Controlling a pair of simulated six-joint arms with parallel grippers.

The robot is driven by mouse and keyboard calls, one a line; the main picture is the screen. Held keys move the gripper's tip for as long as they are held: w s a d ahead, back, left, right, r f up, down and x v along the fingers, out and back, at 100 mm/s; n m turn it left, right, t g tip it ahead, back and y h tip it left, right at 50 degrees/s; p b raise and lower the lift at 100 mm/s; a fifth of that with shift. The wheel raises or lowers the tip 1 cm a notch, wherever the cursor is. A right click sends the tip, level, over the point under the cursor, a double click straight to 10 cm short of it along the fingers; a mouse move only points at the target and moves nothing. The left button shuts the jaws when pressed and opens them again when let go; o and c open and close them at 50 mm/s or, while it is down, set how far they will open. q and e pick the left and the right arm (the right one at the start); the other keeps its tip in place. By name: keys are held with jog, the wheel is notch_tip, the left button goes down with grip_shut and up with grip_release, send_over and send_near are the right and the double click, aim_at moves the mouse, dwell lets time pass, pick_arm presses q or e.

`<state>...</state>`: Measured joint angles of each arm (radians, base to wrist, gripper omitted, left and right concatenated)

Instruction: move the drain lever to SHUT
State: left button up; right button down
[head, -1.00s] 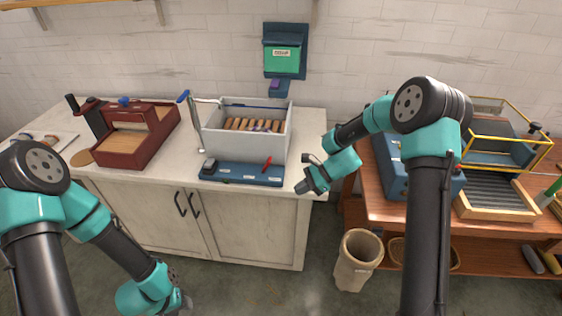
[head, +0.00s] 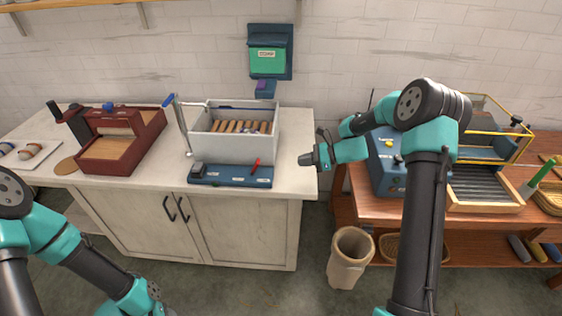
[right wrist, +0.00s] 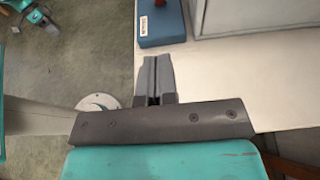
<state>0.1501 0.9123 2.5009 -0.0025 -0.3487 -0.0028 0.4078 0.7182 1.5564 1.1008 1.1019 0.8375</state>
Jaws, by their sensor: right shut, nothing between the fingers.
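A long blue panel (head: 230,182) with several white labels lies along the front of the white counter, just before a grey basin. A red lever (head: 255,165) stands tilted near its right end, and a dark block sits at its left end. I cannot read the labels. My right gripper (head: 304,160) is shut and empty, to the right of the panel and apart from it.
The basin (head: 236,149) holds a row of brown rolls, with a tall blue-handled pipe at its left. A red-brown wooden box (head: 125,140) stands farther left. A beige bin (head: 349,258) stands between counter and wooden table (head: 386,203). The counter's right end is bare.

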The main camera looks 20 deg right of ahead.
send_near(255, 167)
jog(key=f, duration=0.1)
jog(key=w+f, duration=0.2)
jog(key=shift+a+f, duration=0.35)
jog(key=shift+f, duration=0.05)
jog(key=shift+w+a+r, duration=0.2)
jog(key=shift+a+r, duration=0.1)
jog(key=shift+a, duration=0.2)
jog(key=shift+w+a+r, duration=0.25)
jog(key=shift+a+r, duration=0.1)
jog(key=shift+a, duration=0.1)
jog(key=shift+w+a+r, duration=0.25)
jog(key=shift+a+r, duration=0.05)
jog(key=shift+a, duration=0.3)
jog(key=shift+d+r, duration=0.1)
